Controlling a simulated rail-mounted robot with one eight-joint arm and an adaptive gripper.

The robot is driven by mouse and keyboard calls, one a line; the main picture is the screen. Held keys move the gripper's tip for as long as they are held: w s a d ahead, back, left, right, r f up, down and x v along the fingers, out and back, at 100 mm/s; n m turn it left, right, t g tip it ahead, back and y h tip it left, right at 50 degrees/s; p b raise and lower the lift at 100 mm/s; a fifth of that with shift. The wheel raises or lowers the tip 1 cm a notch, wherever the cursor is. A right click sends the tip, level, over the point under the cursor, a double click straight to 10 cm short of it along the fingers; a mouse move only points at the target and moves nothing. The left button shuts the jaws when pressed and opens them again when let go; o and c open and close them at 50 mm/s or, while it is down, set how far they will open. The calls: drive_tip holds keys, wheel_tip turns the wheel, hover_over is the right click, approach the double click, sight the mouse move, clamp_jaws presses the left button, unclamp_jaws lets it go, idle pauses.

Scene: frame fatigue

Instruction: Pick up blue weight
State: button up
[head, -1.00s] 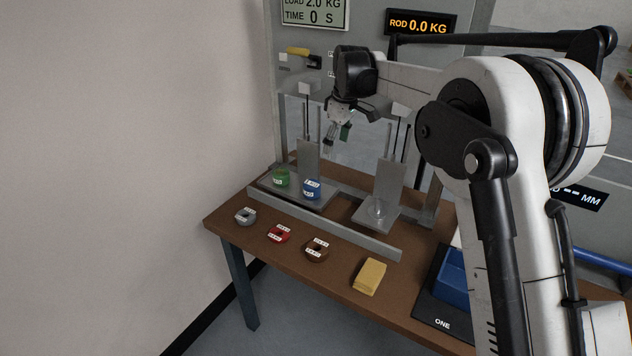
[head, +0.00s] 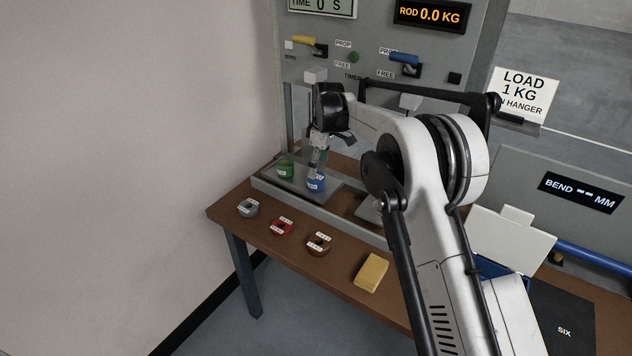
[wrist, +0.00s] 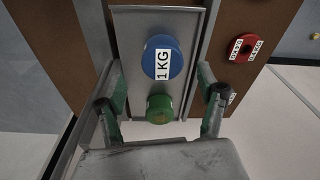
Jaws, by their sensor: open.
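The blue weight (head: 316,187), a round disc labelled 1 KG, sits on a grey metal plate (head: 326,202) at the foot of the rig. In the wrist view the blue weight (wrist: 170,44) lies centred a little beyond my fingertips. My gripper (head: 318,166) is open and empty, pointing down just above the blue weight. In the wrist view, my open gripper (wrist: 161,82) has its fingers to either side. The green weight (head: 285,170) is on the same plate, left of the blue one; it also shows in the wrist view (wrist: 159,108), nearer my palm.
A grey rail (head: 290,205) runs before the plate. The rig panel (head: 430,60) stands behind.

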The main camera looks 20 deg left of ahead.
sight(316, 181)
drive_tip(key=shift+s+a+f, duration=0.1)
drive_tip(key=shift+a+f, duration=0.1)
drive_tip(key=shift+f, duration=1.25)
drive_tip(key=shift+s+a+f, duration=0.1)
drive_tip(key=shift+a+f, duration=0.05)
drive_tip(key=shift+f, duration=1.3)
clamp_jaws()
